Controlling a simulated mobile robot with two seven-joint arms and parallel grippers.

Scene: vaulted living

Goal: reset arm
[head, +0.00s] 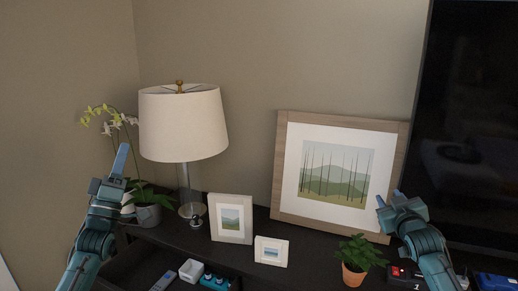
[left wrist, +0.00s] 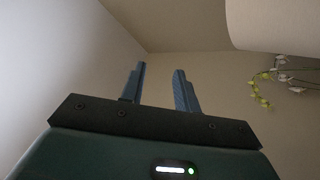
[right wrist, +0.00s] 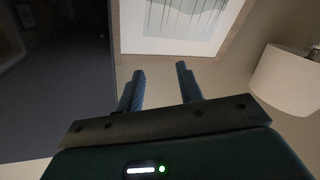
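My left gripper (head: 122,160) is raised at the left of the head view, in front of the orchid. In the left wrist view its two blue fingers (left wrist: 158,88) stand apart with nothing between them. My right gripper (head: 388,202) is raised at the right of the head view, in front of the lower right corner of the large framed picture. In the right wrist view its fingers (right wrist: 160,88) are also apart and empty.
A dark cabinet (head: 195,242) bears a lamp (head: 183,125), an orchid pot (head: 147,214), two small frames (head: 231,220) (head: 271,252), a large framed picture (head: 285,165) and a potted plant (head: 354,275). A dark screen (head: 470,130) stands right. Small items lie in front.

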